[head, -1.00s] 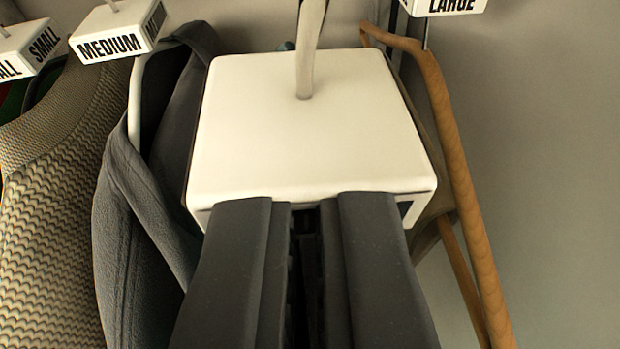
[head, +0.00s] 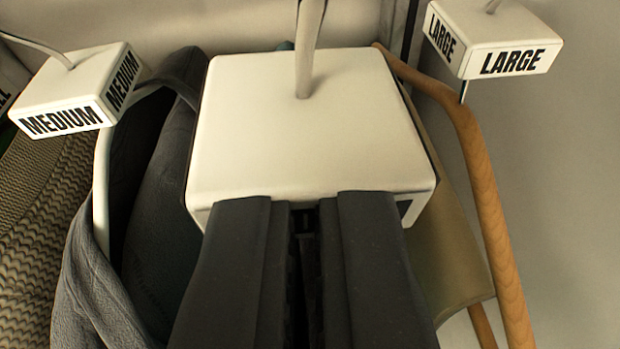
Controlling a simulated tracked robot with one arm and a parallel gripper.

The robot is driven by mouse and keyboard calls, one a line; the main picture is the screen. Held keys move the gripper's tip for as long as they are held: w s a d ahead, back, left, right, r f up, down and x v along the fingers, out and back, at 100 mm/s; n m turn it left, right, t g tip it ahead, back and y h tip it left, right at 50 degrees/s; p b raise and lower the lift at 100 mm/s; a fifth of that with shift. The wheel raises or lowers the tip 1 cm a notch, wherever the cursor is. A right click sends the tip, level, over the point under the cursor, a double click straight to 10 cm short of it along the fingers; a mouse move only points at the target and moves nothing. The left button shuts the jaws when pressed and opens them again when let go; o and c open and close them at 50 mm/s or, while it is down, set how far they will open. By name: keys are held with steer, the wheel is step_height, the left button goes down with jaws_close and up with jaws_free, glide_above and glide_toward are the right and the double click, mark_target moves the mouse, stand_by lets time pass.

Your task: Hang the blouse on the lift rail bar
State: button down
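My gripper (head: 305,205) is at the lower middle, its two dark fingers close together at the front edge of a white hanger block (head: 310,125). It looks shut on this block, though the contact is partly hidden. A pale hook stem (head: 308,60) rises from the block and leaves the top of the picture. The garment under this block is mostly hidden by the block and fingers, so I cannot tell if it is the blouse. The lift rail bar cannot be made out.
A MEDIUM tag block (head: 75,90) is at left, above a dark grey garment (head: 90,290) on a white hanger. A patterned knit garment (head: 25,190) is at far left. At right are a LARGE tag block (head: 490,40), a wooden hanger (head: 485,190) and olive cloth (head: 445,255). A bare wall fills the right.

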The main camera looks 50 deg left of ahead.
mark_target(291, 72)
steer(key=shift+w+a+r+p, duration=0.1)
steer(key=shift+w+a+p, duration=0.8)
steer(key=shift+w+a, duration=0.35)
steer(key=shift+w+a+r+p, duration=0.1)
steer(key=shift+w+a+p, duration=0.85)
steer(key=shift+a, duration=0.45)
steer(key=shift+w+a+f, duration=0.15)
steer(key=shift+w+f, duration=0.1)
steer(key=b, duration=0.1)
steer(key=f, duration=0.1)
steer(key=f+b, duration=0.1)
steer(key=shift+w+a+b, duration=0.25)
steer(key=shift+a+b, duration=0.1)
